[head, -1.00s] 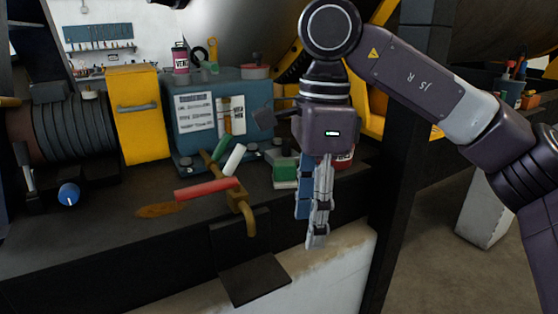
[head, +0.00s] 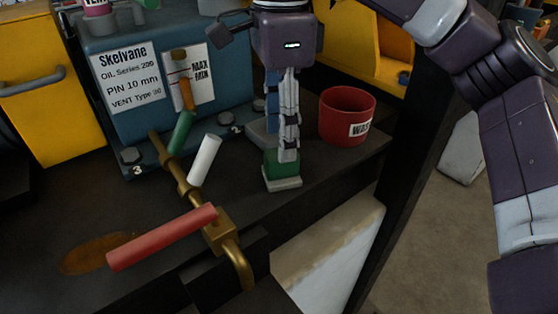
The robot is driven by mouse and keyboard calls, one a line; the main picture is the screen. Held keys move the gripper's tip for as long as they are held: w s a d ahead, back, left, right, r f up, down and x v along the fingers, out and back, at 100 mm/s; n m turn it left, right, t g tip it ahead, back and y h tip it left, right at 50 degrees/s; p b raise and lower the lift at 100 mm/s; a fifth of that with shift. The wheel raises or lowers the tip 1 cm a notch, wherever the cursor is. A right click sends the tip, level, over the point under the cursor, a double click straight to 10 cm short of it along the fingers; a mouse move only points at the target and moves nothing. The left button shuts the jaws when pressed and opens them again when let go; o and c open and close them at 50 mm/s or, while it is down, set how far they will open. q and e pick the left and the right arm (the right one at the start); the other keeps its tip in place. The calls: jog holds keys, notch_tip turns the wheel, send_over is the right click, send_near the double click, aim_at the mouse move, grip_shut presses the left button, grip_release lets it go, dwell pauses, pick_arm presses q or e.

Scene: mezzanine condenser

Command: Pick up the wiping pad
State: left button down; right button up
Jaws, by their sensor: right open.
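The wiping pad (head: 282,171), a small green block on a pale base, lies on the dark bench top to the right of the brass pipe. My right gripper (head: 288,154) points straight down over it, fingers seen edge-on, one largely behind the other. It is open, and its fingertips overlap the pad's top in the picture. Whether they touch the pad or stand on both sides of it, I cannot tell. The fingers hide part of the pad's upper side. My left gripper is not in view.
A red bin (head: 347,117) stands right of the gripper. A blue labelled machine (head: 124,86) is behind. A brass pipe with a red handle (head: 162,237) and a white cylinder (head: 205,159) stand to the left. A dark post (head: 407,150) rises at the right, beyond the bench edge.

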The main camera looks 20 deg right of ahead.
aim_at(281, 166)
jog(key=shift+s+f, duration=0.1)
jog(key=shift+f, duration=0.55)
jog(key=f, duration=0.1)
jog(key=f+p, duration=0.1)
jog(key=f, duration=0.2)
jog(key=shift+w+d+p, duration=0.15)
jog(key=shift+w+p, duration=0.15)
jog(key=shift+p, duration=0.05)
jog(key=shift+f, duration=0.45)
jog(key=shift+c, duration=1.1)
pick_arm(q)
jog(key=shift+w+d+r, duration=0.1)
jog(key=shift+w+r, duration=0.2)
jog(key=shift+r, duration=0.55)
pick_arm(e)
grip_shut()
